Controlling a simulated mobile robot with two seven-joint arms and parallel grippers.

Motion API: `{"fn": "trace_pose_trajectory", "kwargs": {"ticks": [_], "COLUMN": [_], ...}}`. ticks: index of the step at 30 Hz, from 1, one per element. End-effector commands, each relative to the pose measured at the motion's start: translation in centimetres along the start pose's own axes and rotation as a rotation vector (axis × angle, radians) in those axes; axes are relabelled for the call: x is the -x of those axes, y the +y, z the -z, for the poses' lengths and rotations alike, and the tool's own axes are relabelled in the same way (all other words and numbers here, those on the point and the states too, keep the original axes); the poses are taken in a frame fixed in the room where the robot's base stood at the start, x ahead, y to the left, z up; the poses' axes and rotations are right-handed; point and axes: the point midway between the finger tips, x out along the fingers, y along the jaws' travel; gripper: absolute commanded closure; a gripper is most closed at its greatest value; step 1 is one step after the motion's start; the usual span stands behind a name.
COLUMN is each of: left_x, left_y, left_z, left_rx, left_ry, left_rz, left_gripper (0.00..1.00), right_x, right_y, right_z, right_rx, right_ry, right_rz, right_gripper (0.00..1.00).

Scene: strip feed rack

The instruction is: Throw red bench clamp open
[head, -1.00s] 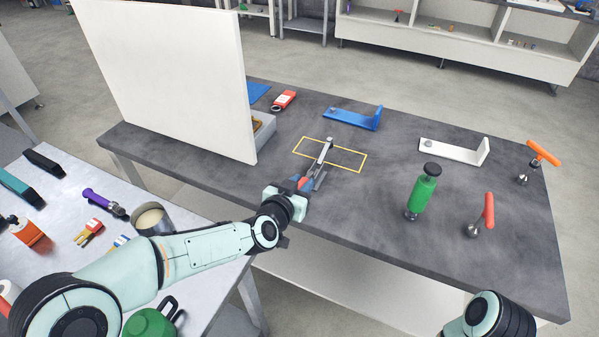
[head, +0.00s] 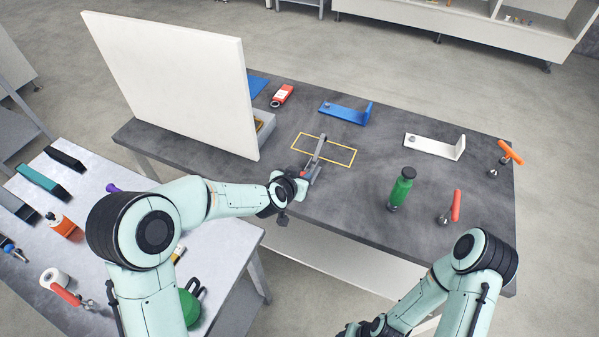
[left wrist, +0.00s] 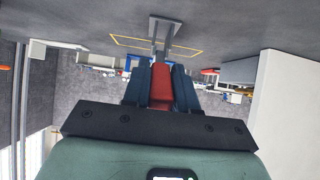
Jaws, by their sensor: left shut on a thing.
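My left gripper (head: 303,177) is shut on this handle. In the head view the gripper hides most of the handle. The clamp's grey metal part (left wrist: 165,30) extends beyond the fingertips in the wrist view. My right arm is at the bottom right; its gripper's fingers do not show.
A white upright panel (head: 170,80) stands left of the clamp. A blue bracket (head: 345,112), white bracket (head: 433,147), green-handled tool (head: 401,188), red-handled tool (head: 455,206) and orange-handled tool (head: 509,153) stand to the right. Bare bench lies between the clamp and the green tool.

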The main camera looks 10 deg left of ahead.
Motion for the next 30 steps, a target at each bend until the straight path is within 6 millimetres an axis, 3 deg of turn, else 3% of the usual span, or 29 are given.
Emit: {"fn": "trace_pose_trajectory", "kwargs": {"ticks": [12,13,15,25,30], "left_x": [0.1,0.1,0.1,0.3,2.4], "left_y": [0.0,0.0,0.0,0.0,0.0], "left_z": [0.5,0.6,0.6,0.5,0.5], "left_rx": [-0.002,-0.002,-0.003,-0.002,-0.002], "left_ry": [0.009,0.01,0.01,0.007,0.009], "left_rz": [0.002,0.003,0.003,0.002,0.002], "left_gripper": [1.0,0.67,0.51,0.51,0.51], "right_x": [0.1,0.1,0.1,0.1,-0.1], "right_y": [-0.1,-0.1,-0.1,-0.1,0.0], "right_z": [0.1,0.1,0.1,0.1,0.0], "right_rx": [0.0,0.0,0.0,0.0,0.0], "right_ry": [0.001,0.001,0.001,0.001,0.0], "right_rz": [0.0,0.0,0.0,0.0,0.0], "right_gripper": [0.5,0.5,0.5,0.5,0.5]}}
